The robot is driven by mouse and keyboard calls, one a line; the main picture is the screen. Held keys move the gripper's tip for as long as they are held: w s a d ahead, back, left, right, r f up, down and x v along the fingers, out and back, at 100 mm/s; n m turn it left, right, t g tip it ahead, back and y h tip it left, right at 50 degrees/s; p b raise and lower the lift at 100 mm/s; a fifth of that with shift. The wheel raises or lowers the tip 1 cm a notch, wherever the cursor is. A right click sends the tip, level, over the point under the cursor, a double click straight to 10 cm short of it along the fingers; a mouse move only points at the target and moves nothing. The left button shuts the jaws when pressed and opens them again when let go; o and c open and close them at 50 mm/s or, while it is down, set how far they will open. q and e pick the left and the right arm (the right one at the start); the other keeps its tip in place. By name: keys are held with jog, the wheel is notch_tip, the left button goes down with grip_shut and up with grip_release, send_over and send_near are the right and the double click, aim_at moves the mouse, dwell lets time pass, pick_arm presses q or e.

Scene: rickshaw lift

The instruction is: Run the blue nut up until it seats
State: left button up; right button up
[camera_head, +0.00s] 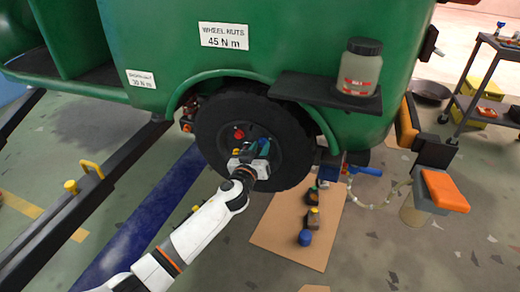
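The wheel (210,128) sits under the green rickshaw body, with coloured nuts around its hub. A red nut (239,134) shows at the upper left of the hub. A small yellow nut (236,151) shows at its left. The blue nut (264,146) shows at the right of the hub, partly hidden by my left gripper (257,155). My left gripper reaches up from below and its fingers are at the hub, at or beside the blue nut. I cannot tell whether they are closed on it. My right gripper is not in view.
A dark shelf (300,89) with a jar (360,67) juts out above the wheel. A brown mat (275,232) with several small items lies on the floor below. A blue-handled tool (365,170) is right of the wheel. A cart (485,85) stands far right. Dark lift rails (95,200) lie left.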

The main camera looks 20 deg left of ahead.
pick_arm(q)
jog(key=shift+w, duration=0.3)
grip_shut()
